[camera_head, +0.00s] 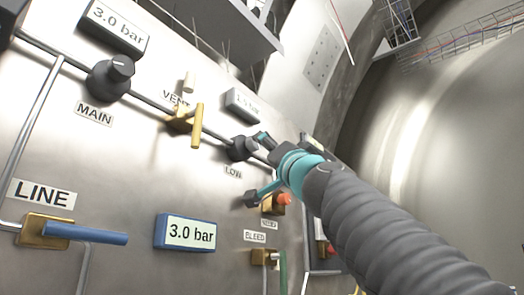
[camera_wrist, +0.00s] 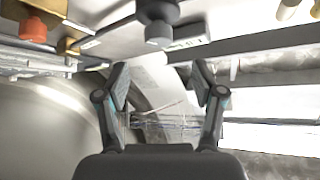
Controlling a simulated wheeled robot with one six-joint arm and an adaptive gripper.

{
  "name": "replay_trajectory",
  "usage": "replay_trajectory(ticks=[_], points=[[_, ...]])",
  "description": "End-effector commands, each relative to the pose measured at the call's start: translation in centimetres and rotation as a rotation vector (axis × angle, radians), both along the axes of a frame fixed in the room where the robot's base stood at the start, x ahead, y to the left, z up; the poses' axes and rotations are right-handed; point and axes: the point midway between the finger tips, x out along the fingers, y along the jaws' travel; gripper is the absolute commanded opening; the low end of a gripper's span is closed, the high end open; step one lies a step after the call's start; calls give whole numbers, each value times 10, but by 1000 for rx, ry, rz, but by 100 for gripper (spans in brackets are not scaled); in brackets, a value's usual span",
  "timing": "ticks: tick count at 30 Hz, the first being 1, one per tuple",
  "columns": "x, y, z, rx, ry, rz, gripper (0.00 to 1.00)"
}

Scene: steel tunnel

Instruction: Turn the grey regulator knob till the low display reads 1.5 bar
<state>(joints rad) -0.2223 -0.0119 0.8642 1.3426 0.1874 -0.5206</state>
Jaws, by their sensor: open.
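The grey regulator knob (camera_head: 240,149) sits on the steel panel above the LOW label (camera_head: 233,172). It also shows at the top of the wrist view (camera_wrist: 158,18). The low display (camera_head: 243,104) is above it, seen at a slant; its faint text looks like 1.5 bar, but I cannot read it surely. My gripper (camera_head: 259,168) is close by the knob, its fingers spread and empty. In the wrist view the fingertips (camera_wrist: 161,78) are apart, with the knob beyond and above them, not between them.
A MAIN knob (camera_head: 111,77) and its 3.0 bar display (camera_head: 115,27) are upper left. A yellow vent handle (camera_head: 197,125), a blue LINE lever (camera_head: 85,234), a blue-framed 3.0 bar display (camera_head: 188,232) and an orange button (camera_head: 284,199) are nearby. Open tunnel lies right.

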Motion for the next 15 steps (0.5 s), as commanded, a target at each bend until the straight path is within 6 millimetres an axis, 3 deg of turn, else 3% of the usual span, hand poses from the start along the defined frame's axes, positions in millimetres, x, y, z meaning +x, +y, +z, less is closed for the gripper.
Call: replay_trajectory(ticks=[5,7,15], points=[[10,4,7,1,-2,-3,68],[20,9,23,2,1,-1,68],[51,23,47,0,2,-2,68]])
